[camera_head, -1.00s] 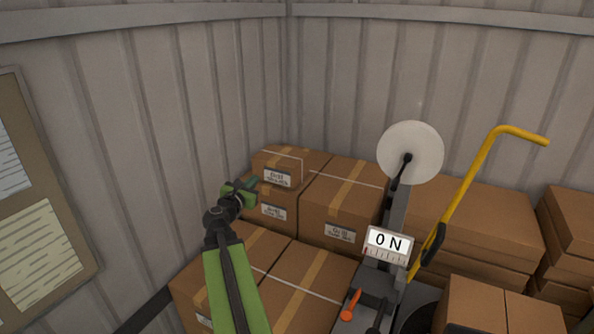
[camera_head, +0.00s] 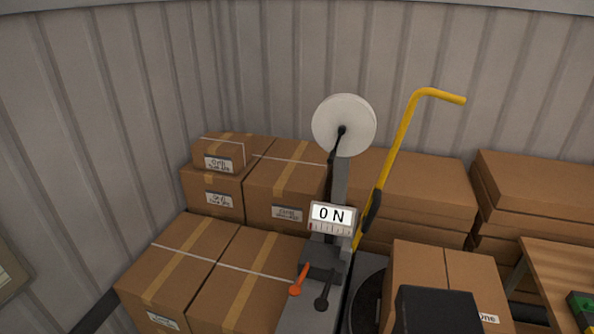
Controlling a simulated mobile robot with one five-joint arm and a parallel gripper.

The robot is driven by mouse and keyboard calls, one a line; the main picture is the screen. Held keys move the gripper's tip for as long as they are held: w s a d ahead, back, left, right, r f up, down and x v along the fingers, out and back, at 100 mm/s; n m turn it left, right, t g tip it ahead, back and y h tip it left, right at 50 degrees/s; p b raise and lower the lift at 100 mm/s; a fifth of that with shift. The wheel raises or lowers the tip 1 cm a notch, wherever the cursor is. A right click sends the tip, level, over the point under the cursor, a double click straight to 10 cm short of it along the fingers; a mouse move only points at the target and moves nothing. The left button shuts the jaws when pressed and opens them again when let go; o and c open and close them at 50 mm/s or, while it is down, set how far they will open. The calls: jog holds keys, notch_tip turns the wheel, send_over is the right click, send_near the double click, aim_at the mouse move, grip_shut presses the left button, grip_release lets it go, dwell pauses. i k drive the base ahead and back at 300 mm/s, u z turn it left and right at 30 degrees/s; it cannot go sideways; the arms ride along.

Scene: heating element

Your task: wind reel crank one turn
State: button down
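The white reel (camera_head: 350,112) is a round disc at the top of a grey upright post (camera_head: 340,185), left of the yellow handle. A thin black crank (camera_head: 337,144) runs from the reel's hub down and slightly left. My gripper is not in view, and nothing is seen touching the reel or crank.
Stacked cartons (camera_head: 285,190) stand behind and left of the machine. A yellow handle (camera_head: 400,140) rises to its right. A carton (camera_head: 420,265) and a dark box (camera_head: 437,312) are in front right. A wooden table (camera_head: 550,265) holds a green item (camera_head: 582,305).

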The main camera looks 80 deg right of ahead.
aim_at(342, 130)
jog(key=k, duration=1.2)
jog(key=u, duration=0.2)
jog(key=i, duration=0.8)
